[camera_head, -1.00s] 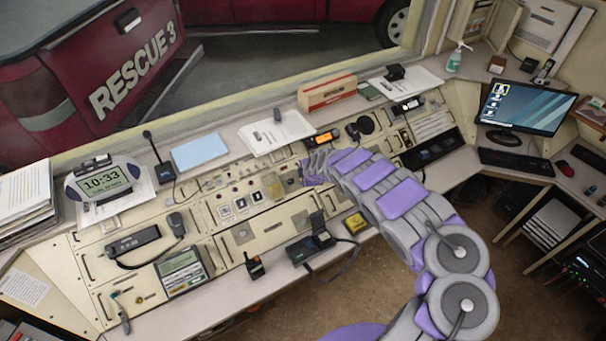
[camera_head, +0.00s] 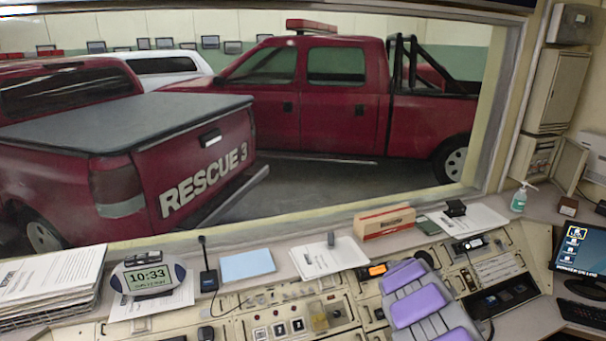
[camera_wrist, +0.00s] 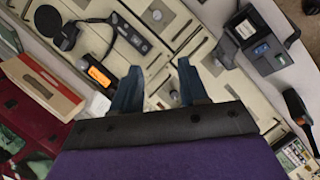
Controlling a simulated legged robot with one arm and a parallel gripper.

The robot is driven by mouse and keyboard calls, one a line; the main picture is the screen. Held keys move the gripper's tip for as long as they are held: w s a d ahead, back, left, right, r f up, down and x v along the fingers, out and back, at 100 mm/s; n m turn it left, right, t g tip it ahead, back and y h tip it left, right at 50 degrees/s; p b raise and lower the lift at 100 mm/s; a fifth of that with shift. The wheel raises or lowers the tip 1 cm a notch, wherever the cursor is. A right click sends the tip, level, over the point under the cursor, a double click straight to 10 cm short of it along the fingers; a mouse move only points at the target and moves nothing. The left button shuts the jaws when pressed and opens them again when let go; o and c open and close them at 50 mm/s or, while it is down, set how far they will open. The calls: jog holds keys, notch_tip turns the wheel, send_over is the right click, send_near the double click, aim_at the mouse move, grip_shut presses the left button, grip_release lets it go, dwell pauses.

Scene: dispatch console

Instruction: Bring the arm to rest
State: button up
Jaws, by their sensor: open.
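My gripper (camera_wrist: 160,66) shows in the wrist view as two dark blue-grey fingers spread apart. It is open, and nothing is between the fingers. Behind them is the beige console panel (camera_wrist: 178,25), with no clear contact visible. In the head view my purple and grey arm reaches up from the bottom edge, right of the orange-lit radio display (camera_head: 377,270). The finger state cannot be made out there, and the rest of the arm is out of frame.
A red-and-cream box (camera_head: 384,222), papers (camera_head: 320,258) and a clock (camera_head: 148,278) stand along the console's back ledge. A monitor (camera_head: 582,250) and keyboard (camera_head: 590,313) are at right. The wrist view shows a black device with a small screen (camera_wrist: 250,40).

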jog(key=s+r+m+g+h+b, duration=0.1)
jog(key=s+r+m+b, duration=0.25)
jog(key=s+r, duration=0.4)
jog(key=s+r+m+g+b, duration=0.1)
jog(key=s+r+m+b, duration=0.3)
jog(key=s, duration=0.6)
jog(key=s+a+f+m+g+y+b, duration=0.1)
jog(key=s+a, duration=0.4)
jog(key=s, duration=0.5)
jog(key=s+a+f+m+g+y+b, duration=0.1)
jog(key=s+a, duration=0.4)
jog(key=s, duration=0.6)
jog(key=s+a+f+m+g+y+b, duration=0.1)
jog(key=s+a+m+g+b, duration=0.1)
jog(key=s+a, duration=0.4)
jog(key=s+m+b, duration=0.1)
jog(key=s+b, duration=0.1)
jog(key=s, duration=0.3)
jog(key=shift+s+f+m, duration=0.25)
jog(key=shift+f+m, duration=0.1)
